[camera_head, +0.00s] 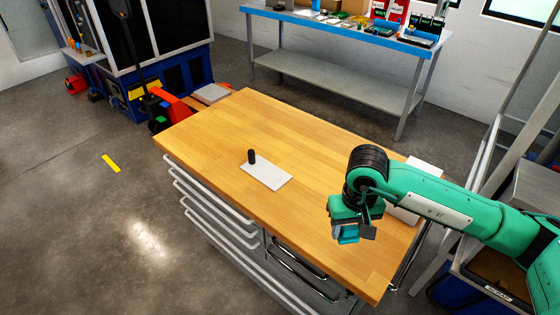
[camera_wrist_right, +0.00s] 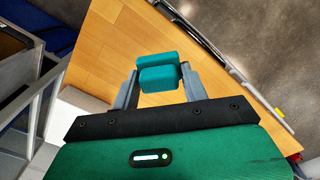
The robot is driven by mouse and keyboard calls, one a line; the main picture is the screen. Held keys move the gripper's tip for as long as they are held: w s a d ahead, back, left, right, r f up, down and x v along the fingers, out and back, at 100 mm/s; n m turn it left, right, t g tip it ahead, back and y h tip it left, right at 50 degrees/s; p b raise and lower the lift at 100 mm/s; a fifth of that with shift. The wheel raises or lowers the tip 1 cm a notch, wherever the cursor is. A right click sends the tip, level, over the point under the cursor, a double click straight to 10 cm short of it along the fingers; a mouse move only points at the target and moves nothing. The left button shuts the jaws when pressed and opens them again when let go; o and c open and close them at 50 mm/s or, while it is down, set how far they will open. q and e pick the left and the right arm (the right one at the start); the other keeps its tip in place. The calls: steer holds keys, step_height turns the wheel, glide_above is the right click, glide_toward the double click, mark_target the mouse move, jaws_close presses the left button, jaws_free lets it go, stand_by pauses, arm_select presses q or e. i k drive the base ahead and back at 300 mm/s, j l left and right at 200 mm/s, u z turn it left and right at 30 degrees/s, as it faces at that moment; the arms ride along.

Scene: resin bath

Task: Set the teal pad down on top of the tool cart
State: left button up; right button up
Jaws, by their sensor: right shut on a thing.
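The teal pad shows between the fingers of my right gripper (camera_wrist_right: 158,90) in the wrist view. The teal pad (camera_wrist_right: 157,70) looks like a small two-part block. In the head view, the right gripper (camera_head: 352,238) points down over the right front part of the tool cart, with the teal pad (camera_head: 347,234) at its tip. The right gripper is shut on the pad. The tool cart has a wooden top (camera_head: 225,145) and drawers on its side. I cannot tell whether the pad touches the wood. The left gripper is in neither view.
A white plate with a black upright peg (camera_head: 265,175) lies on the cart top. Another white item (camera_head: 424,167) lies partly behind my arm at the right edge. A blue-topped bench (camera_head: 340,25) with goods stands behind. The left part of the wooden top is clear.

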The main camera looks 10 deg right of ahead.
mark_target(309, 208)
steer(key=l+u, duration=0.15)
steer(key=u, duration=0.2)
steer(key=l+u, duration=0.15)
steer(key=u, duration=0.25)
steer(key=l+u, duration=0.15)
steer(key=u, duration=0.2)
steer(key=k+l, duration=0.1)
steer(key=l, duration=0.3)
steer(key=k+l, duration=0.1)
steer(key=l, duration=0.3)
